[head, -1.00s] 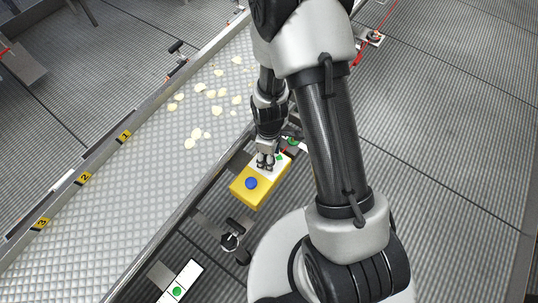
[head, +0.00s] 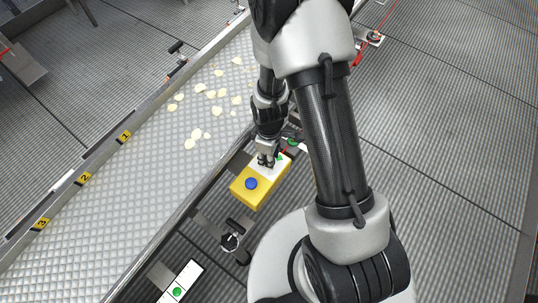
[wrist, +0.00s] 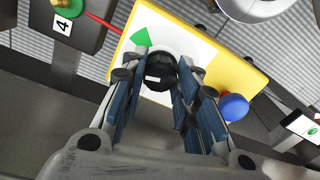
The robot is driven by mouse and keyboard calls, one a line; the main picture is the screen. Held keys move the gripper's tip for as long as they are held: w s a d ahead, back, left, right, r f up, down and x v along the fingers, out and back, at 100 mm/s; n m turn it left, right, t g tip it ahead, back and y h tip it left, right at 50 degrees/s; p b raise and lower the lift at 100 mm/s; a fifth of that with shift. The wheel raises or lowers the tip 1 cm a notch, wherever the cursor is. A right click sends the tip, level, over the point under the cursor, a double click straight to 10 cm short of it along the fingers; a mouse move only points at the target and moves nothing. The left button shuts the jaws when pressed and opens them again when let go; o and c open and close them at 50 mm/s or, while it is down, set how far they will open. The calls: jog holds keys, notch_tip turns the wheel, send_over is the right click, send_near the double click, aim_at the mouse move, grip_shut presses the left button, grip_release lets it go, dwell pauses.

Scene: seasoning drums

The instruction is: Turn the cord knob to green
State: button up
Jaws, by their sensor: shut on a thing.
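The black knob (wrist: 160,72) sits on the white face of a yellow box (wrist: 240,70), which also shows in the head view (head: 240,192). A green arrow mark (wrist: 141,37) is on the white face beside the knob, up and to the left in the wrist view. My gripper (wrist: 158,88) is shut on the knob, with a finger on each side of it. In the head view my gripper (head: 266,161) reaches down onto the box and hides the knob. The direction the knob points is not clear.
A blue button (wrist: 234,106) is on the box's yellow part, close to my right-hand finger. A red rod or cord (wrist: 103,22) meets the box's edge near a post labelled 4 (wrist: 63,26). The conveyor (head: 130,165) with pale chips runs along the box's left.

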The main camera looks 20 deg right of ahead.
jog(key=m, duration=0.4)
jog(key=shift+m, duration=2.4)
jog(key=o, duration=1)
jog(key=shift+o, duration=0.2)
jog(key=shift+r, duration=0.1)
notch_tip(320, 180, up, 12)
